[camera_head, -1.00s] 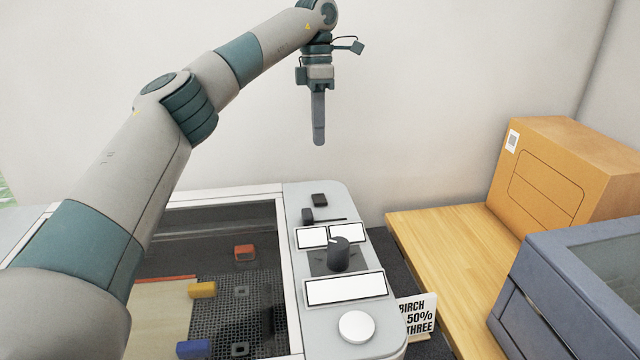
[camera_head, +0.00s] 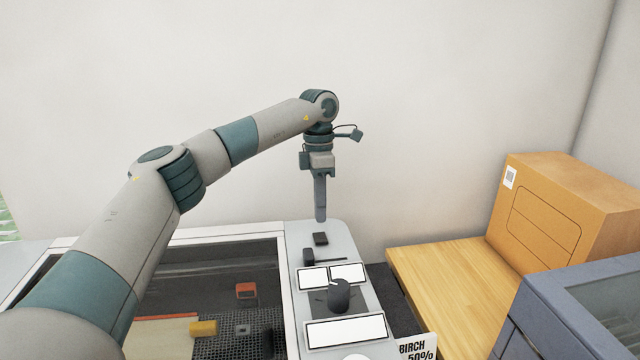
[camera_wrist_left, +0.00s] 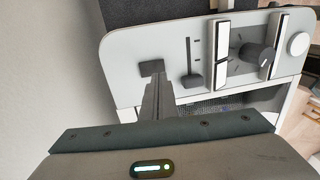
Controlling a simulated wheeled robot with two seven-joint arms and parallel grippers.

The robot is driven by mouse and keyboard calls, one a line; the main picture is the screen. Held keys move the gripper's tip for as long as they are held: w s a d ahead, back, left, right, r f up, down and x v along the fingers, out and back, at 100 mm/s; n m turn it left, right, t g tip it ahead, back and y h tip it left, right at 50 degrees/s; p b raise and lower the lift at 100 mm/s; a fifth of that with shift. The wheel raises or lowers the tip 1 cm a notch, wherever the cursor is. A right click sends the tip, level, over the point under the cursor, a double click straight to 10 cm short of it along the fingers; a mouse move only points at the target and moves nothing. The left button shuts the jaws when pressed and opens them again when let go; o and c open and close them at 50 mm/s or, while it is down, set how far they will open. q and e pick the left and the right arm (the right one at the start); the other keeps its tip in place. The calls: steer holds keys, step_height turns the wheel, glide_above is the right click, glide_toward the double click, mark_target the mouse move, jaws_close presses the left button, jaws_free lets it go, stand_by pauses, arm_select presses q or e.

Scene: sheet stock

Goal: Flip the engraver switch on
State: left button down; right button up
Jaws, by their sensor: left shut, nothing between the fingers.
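The engraver (camera_head: 281,320) has a pale control panel along its right side. A small black rocker switch (camera_head: 320,239) is at the panel's far end; it also shows in the left wrist view (camera_wrist_left: 152,67). I cannot tell its on or off position. My left gripper (camera_head: 321,218) is shut and empty, pointing down just above and behind the switch in the head view. In the left wrist view its fingers (camera_wrist_left: 155,88) overlap the switch's near edge, and whether they touch is unclear. My right gripper is not in view.
A slider (camera_head: 308,257), a black knob (camera_head: 339,294) and white label plates (camera_head: 345,331) are on the panel. A sign (camera_head: 416,347) stands beside it. To the right are a wooden surface (camera_head: 433,275), a cardboard box (camera_head: 560,205) and a blue-grey machine (camera_head: 570,310). A wall rises behind.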

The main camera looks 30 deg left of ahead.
mark_target(321, 240)
arm_select(q)
steer(key=f, duration=0.1)
steer(key=f+p, duration=0.1)
steer(key=f, duration=0.1)
steer(key=shift+s+d+f+p, duration=0.2)
steer(key=shift+s+p, duration=0.1)
steer(key=shift+p, duration=0.1)
steer(key=shift+f, duration=0.8)
